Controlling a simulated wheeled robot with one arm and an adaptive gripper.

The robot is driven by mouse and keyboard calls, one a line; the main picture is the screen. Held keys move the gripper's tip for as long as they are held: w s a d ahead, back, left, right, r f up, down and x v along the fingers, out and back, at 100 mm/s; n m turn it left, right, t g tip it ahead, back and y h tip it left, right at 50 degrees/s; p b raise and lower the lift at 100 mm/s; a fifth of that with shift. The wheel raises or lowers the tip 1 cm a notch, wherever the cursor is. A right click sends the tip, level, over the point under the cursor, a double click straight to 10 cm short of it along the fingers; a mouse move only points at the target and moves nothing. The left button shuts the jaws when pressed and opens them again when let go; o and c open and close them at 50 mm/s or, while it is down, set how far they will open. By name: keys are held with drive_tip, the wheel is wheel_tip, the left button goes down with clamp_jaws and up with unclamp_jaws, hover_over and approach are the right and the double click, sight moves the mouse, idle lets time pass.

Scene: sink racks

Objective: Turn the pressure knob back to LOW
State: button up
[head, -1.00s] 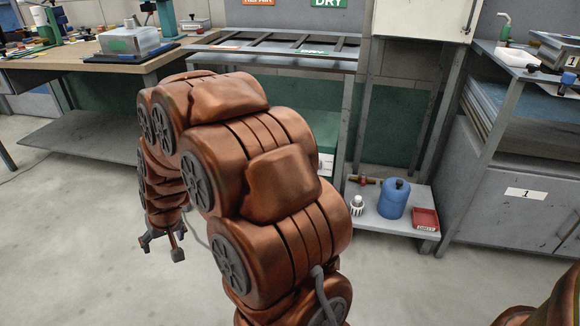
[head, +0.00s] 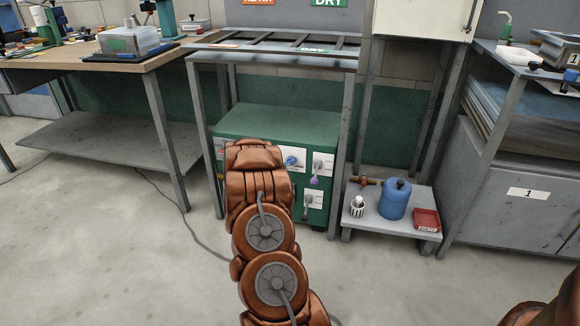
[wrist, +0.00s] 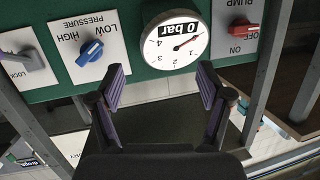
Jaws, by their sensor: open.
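The blue pressure knob (wrist: 89,52) sits on a white plate lettered PRESSURE, HIGH and LOW, which appears upside down in the wrist view. Its bar lies slanted from lower left to upper right; I cannot tell for sure which word it points at. In the head view the knob (head: 291,160) shows on the green cabinet (head: 270,120), just right of my arm. My gripper (wrist: 161,88) is open and empty, in front of the panel below the gauge, with the knob up and left of it. My arm hides the gripper in the head view.
Beside the knob are a round gauge (wrist: 178,42) marked 0 bar, a red PUMP switch (wrist: 243,27) and a grey lever (wrist: 25,60). A metal frame leg (head: 346,150) flanks the cabinet.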

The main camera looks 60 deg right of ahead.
sight(290, 164)
drive_tip(key=s+d+f+m+g+h, duration=0.2)
drive_tip(key=s+d+h, duration=0.2)
drive_tip(key=s+d, duration=0.4)
drive_tip(key=shift+b+x, duration=1.3)
drive_tip(key=shift+x, duration=2.4)
drive_tip(key=shift+w+a, duration=0.1)
drive_tip(key=shift+w, duration=0.1)
drive_tip(key=c, duration=1.1)
drive_tip(key=shift+r+n+p, duration=0.15)
drive_tip(key=shift+n+p, duration=0.15)
drive_tip(key=shift+p, duration=0.05)
